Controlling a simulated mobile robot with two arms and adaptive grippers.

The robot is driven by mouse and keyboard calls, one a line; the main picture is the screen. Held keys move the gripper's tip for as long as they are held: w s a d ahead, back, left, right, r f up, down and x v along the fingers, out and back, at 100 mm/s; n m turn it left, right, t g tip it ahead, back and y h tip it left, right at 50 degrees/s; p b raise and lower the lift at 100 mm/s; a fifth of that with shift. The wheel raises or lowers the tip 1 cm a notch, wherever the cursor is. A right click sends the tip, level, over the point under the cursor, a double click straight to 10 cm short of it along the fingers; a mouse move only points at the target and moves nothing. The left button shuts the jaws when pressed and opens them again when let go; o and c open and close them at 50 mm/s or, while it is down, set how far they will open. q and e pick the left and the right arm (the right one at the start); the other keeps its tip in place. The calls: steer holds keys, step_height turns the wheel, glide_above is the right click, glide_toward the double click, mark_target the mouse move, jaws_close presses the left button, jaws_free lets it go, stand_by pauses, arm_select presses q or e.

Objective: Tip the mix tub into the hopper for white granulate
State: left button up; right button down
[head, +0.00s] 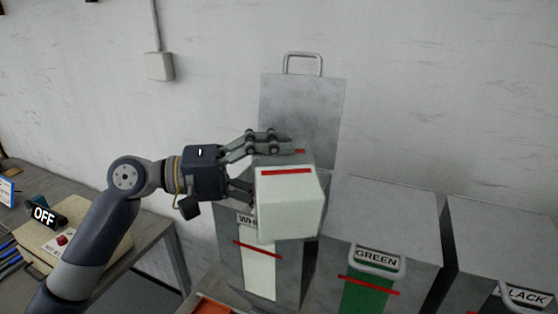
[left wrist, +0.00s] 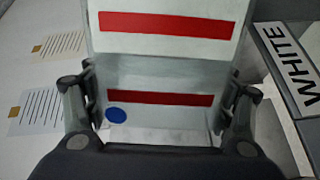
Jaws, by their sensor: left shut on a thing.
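The mix tub (head: 290,210) is a white box with a red stripe, held tilted over the white hopper. In the left wrist view the tub (left wrist: 160,60) shows two red bands and a blue dot. My left gripper (head: 268,168) is shut on it, with one finger on either side in the left wrist view (left wrist: 160,95). The hopper for white granulate (head: 230,258) is grey with a white front strip; its label is partly hidden by the tub. Its lid (head: 300,100) stands open against the wall. The hopper's opening and any granulate are hidden. My right gripper is out of view.
The closed green hopper (head: 385,215) stands close on the right, then the black hopper (head: 505,235). An orange container (head: 210,305) shows at the bottom edge.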

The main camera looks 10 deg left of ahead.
arm_select(q)
steer(key=shift+r+n+p, duration=0.45)
steer(key=shift+n+p, duration=0.15)
steer(key=shift+p, duration=0.05)
steer(key=shift+w+a+n, duration=0.1)
steer(key=shift+w+n, duration=0.2)
steer(key=shift+n, duration=0.8)
steer(key=shift+w+a+n, duration=0.15)
steer(key=shift+w+n, duration=0.3)
steer(key=shift+n, duration=0.35)
steer(key=shift+s+r, duration=0.1)
steer(key=shift+s, duration=0.05)
